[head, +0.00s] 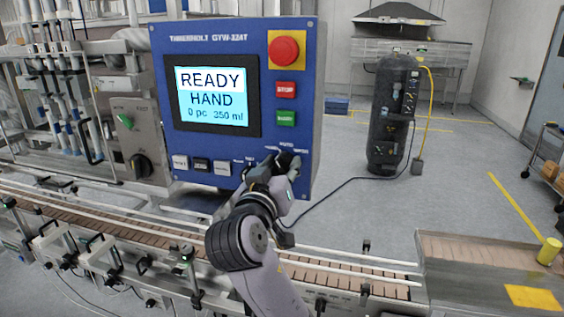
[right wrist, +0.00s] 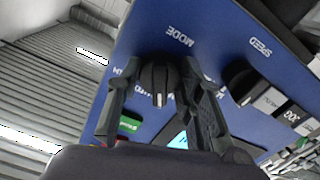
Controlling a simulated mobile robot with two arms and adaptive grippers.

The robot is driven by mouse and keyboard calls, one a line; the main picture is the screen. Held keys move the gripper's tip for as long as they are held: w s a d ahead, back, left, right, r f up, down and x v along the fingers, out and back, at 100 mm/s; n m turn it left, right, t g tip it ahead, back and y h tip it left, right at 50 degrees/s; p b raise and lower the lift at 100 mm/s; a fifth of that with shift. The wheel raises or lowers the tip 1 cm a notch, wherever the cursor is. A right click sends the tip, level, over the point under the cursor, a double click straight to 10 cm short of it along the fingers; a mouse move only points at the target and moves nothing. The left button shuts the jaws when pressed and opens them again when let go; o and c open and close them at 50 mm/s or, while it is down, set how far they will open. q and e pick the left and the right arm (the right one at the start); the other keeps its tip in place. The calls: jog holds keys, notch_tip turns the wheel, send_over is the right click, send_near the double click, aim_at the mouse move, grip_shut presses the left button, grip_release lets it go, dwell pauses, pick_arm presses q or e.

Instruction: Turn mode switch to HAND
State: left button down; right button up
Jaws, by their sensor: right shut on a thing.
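The blue control panel (head: 240,45) stands at the centre of the head view. Its screen (head: 211,96) reads READY, HAND, 0 pc, 350 ml. My right gripper (head: 278,164) is at the panel's lower right corner and hides the mode switch there. In the right wrist view, the black mode switch (right wrist: 158,80) sits between the two fingers of my right gripper (right wrist: 158,88), under the upside-down word MODE. The fingers are shut on the knob. Its white mark points towards the bottom of that picture. My left gripper is not in view.
A red emergency button (head: 286,49), a red stop button (head: 286,89) and a green button (head: 286,118) are above my right gripper. The speed knob (right wrist: 238,78) is close beside it. A conveyor (head: 340,272) runs below the panel. Open floor lies to the right.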

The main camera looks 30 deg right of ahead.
jog(key=shift+n+p, duration=0.85)
jog(key=shift+n, duration=0.65)
jog(key=o, duration=1.2)
jog(key=shift+c, duration=0.2)
jog(key=v, duration=0.7)
jog(key=shift+s+a, duration=0.15)
jog(key=shift+s, duration=0.05)
